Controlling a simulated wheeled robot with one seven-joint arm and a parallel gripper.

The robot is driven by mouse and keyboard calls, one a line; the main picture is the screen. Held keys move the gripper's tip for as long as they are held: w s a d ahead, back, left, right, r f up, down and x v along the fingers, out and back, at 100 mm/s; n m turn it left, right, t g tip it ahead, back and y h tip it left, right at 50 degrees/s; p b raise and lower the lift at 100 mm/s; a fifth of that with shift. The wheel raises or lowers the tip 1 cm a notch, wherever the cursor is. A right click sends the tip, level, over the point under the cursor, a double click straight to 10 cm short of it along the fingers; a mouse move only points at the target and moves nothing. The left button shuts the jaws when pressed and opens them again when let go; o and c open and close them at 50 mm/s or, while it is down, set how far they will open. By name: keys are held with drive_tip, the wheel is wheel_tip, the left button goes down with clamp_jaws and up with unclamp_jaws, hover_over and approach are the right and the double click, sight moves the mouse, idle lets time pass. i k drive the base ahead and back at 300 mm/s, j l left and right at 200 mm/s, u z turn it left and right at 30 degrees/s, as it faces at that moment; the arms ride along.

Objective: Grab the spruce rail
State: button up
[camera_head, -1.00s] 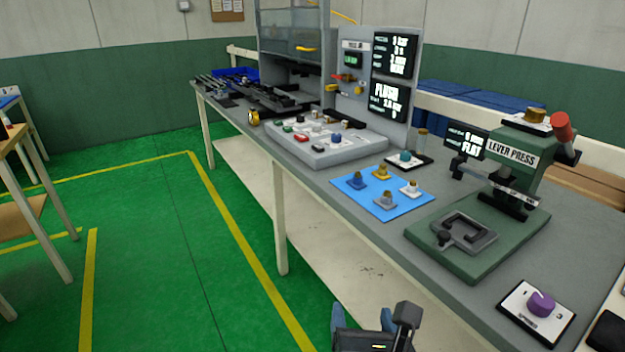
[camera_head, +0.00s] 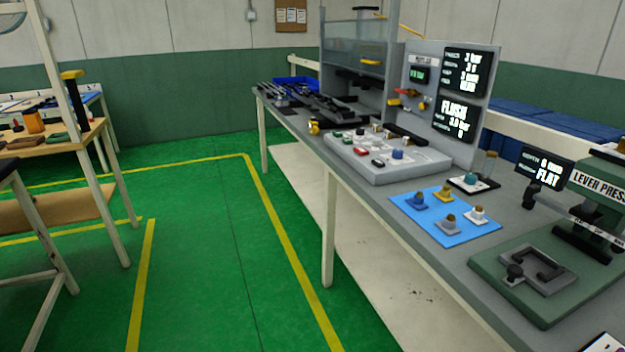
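I cannot pick out the spruce rail for certain. Several long dark rail-like parts (camera_head: 335,108) lie at the far end of the grey workbench, too small to tell apart by colour or kind. My gripper is not in view now.
The grey workbench (camera_head: 395,225) runs along the right. It carries a blue mat (camera_head: 427,229) with small clips, a grey fixture panel (camera_head: 375,171), a display board (camera_head: 481,63) and a green lever press (camera_head: 548,295). A wooden table (camera_head: 60,158) stands left. Green floor (camera_head: 205,265) between is clear.

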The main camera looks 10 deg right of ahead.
sight(323, 100)
drive_tip(key=i+j+u, duration=0.35)
drive_tip(key=i, duration=0.4)
drive_tip(key=i+u, duration=0.35)
drive_tip(key=i, duration=4.2)
drive_tip(key=i+z, duration=0.45)
drive_tip(key=i+j+z, duration=0.2)
drive_tip(key=i+z, duration=0.25)
drive_tip(key=i+j+z, duration=0.3)
drive_tip(key=z, duration=0.2)
drive_tip(key=i+j+z, duration=0.6)
drive_tip(key=j+z, duration=0.3)
drive_tip(key=j, duration=0.15)
drive_tip(key=i+j+z, duration=0.15)
drive_tip(key=j+z, duration=0.3)
drive_tip(key=j, duration=0.15)
drive_tip(key=i+l, duration=0.15)
drive_tip(key=i, duration=0.25)
